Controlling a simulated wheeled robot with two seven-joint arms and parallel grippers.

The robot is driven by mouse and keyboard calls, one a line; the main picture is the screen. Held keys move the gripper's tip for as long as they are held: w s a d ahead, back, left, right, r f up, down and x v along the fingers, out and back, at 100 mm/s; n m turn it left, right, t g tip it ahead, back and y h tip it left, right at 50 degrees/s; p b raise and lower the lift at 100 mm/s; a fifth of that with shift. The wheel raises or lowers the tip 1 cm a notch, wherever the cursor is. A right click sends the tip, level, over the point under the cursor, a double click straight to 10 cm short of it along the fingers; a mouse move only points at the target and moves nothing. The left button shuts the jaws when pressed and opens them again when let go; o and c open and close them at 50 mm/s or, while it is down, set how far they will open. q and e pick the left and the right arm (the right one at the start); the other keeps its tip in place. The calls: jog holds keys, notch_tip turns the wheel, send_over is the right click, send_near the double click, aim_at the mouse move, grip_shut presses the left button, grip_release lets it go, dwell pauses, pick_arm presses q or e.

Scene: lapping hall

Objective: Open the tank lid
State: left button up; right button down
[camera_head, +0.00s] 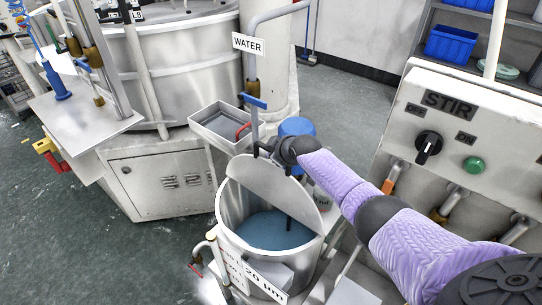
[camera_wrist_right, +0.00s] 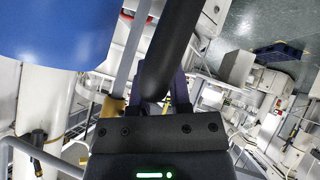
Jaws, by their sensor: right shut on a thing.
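The steel tank (camera_head: 232,232) stands at the lower middle of the head view, with blue-grey liquid (camera_head: 270,229) showing inside. Its grey lid (camera_head: 262,187) is raised and tilted up over the tank mouth, leaving a wide opening. My right gripper (camera_head: 266,149) is at the upper edge of the lid. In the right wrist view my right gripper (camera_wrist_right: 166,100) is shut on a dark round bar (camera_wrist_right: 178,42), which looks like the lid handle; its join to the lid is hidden. My left gripper is not in view.
A pipe with a WATER sign (camera_head: 248,44) rises behind the tank. A grey tray (camera_head: 222,124) stands beside it, and a blue container (camera_head: 297,127) is behind my right gripper. The STIR panel (camera_head: 480,115) is at the right. Open floor (camera_head: 345,80) lies behind.

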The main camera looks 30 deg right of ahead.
jog(key=c, duration=0.6)
grip_release()
jog(key=shift+s+r, duration=0.1)
jog(key=shift+r, duration=0.1)
jog(key=p+v, duration=0.5)
jog(key=v, duration=0.4)
jog(key=shift+s+r, duration=0.1)
jog(key=shift+s, duration=0.1)
